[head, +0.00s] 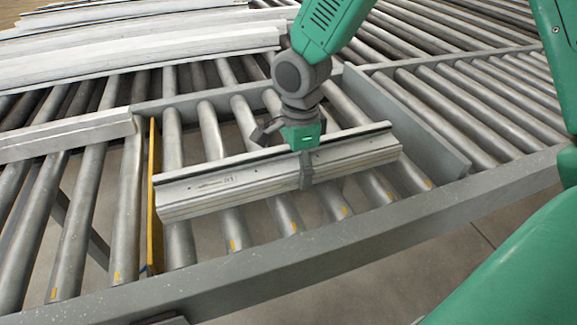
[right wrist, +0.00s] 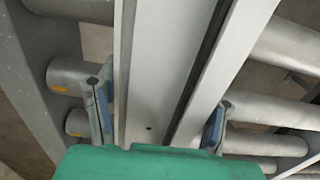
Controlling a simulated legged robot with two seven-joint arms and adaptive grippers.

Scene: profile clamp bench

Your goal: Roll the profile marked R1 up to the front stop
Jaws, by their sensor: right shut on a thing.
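A grey aluminium profile (head: 250,184) with a dark slot along its top lies across the rollers. Its side has a small label, too small to read as R1. My right gripper (head: 303,162) is shut on it, right of its middle. In the right wrist view the profile (right wrist: 160,60) runs between the two blue-padded fingers of the gripper (right wrist: 158,110). A thin yellow plate (head: 152,200) stands upright at the profile's left end; whether they touch, I cannot tell. It may be the front stop. My left gripper is not in view.
Another profile (head: 65,135) lies on the rollers left of the yellow plate. Several long profiles (head: 140,45) are stacked at the back left. A grey upright plate (head: 410,130) stands behind the held profile to the right. A grey frame rail (head: 330,245) runs along the near side.

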